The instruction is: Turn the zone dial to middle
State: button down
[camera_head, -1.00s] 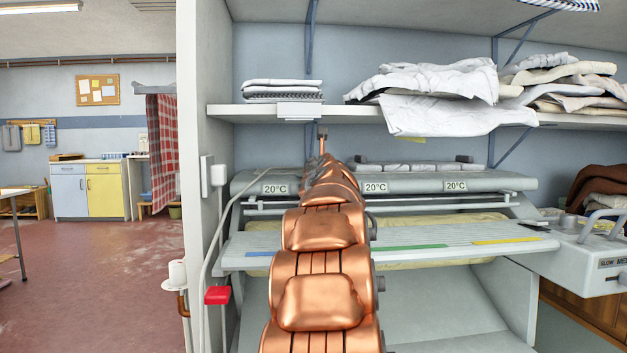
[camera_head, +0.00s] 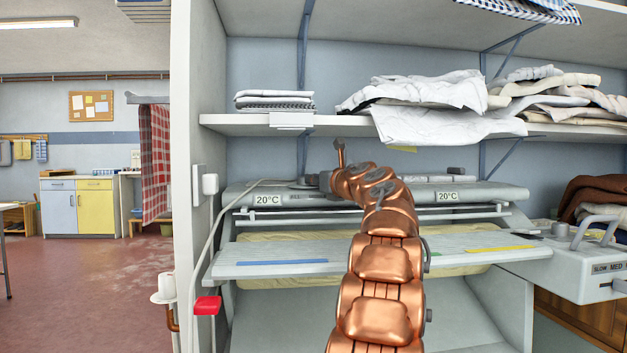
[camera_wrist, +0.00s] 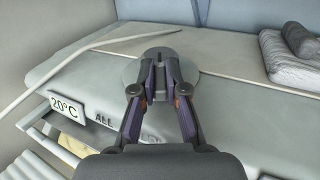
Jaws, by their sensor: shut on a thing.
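The zone dial (camera_wrist: 133,73) is a round grey disc on top of the ironer's long grey cover (camera_wrist: 225,95). In the wrist view my gripper (camera_wrist: 160,78) has its two dark fingers on either side of the dial's raised grip, shut on it. The fingers hide most of the grip. The word "ALL" is printed on the cover's front, below the dial and beside a "20°C" plate (camera_wrist: 66,106). In the head view my copper arm reaches the cover and my gripper is small and partly hidden there.
A pale cable (camera_head: 231,204) runs over the cover's left end. Folded cloths (camera_wrist: 298,73) lie on top to the right. A shelf (camera_head: 345,125) with linen hangs above. The feed board (camera_head: 300,256) has coloured strips. A red button (camera_head: 207,305) is at lower left.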

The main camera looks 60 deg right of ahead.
dwell(0.4)
jog(key=c, duration=1.2)
grip_release()
jog(key=v, duration=1.2)
jog(key=shift+d, duration=0.2)
